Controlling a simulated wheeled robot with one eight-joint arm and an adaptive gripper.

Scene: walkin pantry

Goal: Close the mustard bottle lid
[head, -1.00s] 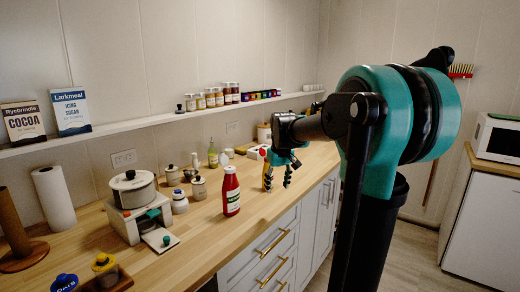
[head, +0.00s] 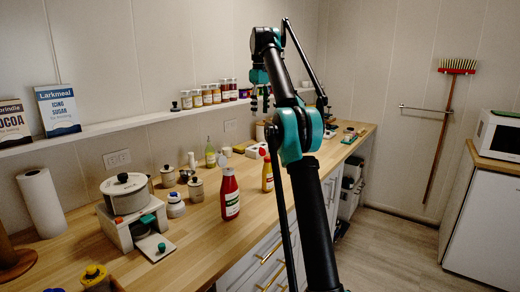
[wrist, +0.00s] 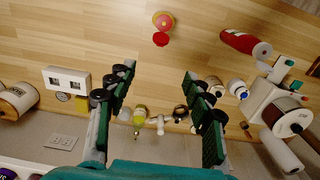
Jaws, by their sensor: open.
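The mustard bottle (head: 267,174) is yellow and stands upright on the wooden counter, right of the red ketchup bottle (head: 230,194). In the wrist view the mustard bottle (wrist: 163,19) shows from above at the top edge. Its red lid (wrist: 161,39) appears flipped open, sticking out to the side of the bottle top. My gripper (head: 261,100) is raised well above the counter near the wall shelf. In the wrist view my gripper (wrist: 158,77) has its fingers spread wide with nothing held between them. The mustard bottle lies beyond the fingertips, apart from them.
The ketchup bottle (wrist: 240,42) stands close to the mustard bottle. A green-yellow bottle (head: 211,153), small pots and a white stove with a pot (head: 126,194) stand along the wall. The shelf (head: 150,120) carries jars near my gripper. The counter's front is mostly clear.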

